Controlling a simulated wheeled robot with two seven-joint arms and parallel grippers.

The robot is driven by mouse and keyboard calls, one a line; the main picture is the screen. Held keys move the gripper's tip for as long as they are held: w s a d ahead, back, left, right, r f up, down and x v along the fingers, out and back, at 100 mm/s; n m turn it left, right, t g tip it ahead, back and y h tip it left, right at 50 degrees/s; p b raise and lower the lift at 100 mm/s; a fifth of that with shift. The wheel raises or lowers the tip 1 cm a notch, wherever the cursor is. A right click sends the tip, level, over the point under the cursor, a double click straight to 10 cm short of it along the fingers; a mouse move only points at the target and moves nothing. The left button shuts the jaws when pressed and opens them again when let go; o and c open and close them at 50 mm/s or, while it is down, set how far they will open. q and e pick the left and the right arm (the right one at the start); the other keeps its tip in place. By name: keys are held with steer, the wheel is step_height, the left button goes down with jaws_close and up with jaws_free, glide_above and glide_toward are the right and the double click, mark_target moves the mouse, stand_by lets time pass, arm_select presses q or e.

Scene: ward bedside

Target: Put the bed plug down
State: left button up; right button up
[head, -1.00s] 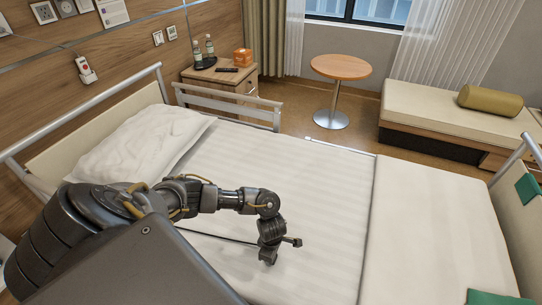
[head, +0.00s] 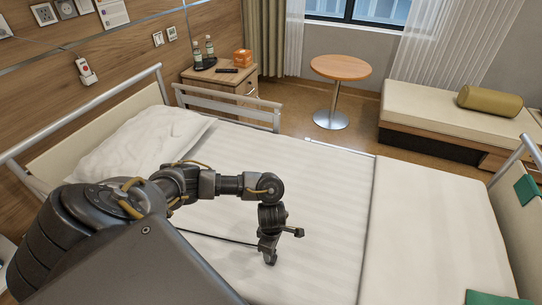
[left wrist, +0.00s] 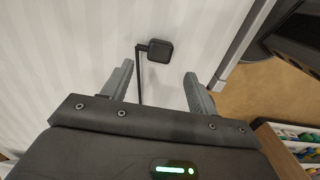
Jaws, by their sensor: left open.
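The bed plug (left wrist: 159,50) is a small dark block with a thin black cable. In the left wrist view it lies against the white bed sheet, just beyond and between the tips of my left gripper (left wrist: 159,73). The fingers are spread apart and nothing is held between them. In the head view my left gripper (head: 268,256) points down over the middle of the bed, and the black cable (head: 215,239) runs to it from the left across the sheet. The plug itself is mostly hidden there by the gripper. My right gripper is not in view.
The bed (head: 320,200) has a wide bare sheet around the gripper. A pillow (head: 145,140) lies at the head end and a side rail (head: 230,105) stands on the far side. A bedside cabinet (head: 225,82), round table (head: 341,68) and bench (head: 450,105) stand beyond.

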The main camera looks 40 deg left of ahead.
arm_select(q)
step_height(320, 180, up, 5)
steer(key=shift+f+p, duration=0.1)
steer(key=shift+p, duration=0.55)
steer(key=shift+s, duration=0.1)
stand_by(0.4)
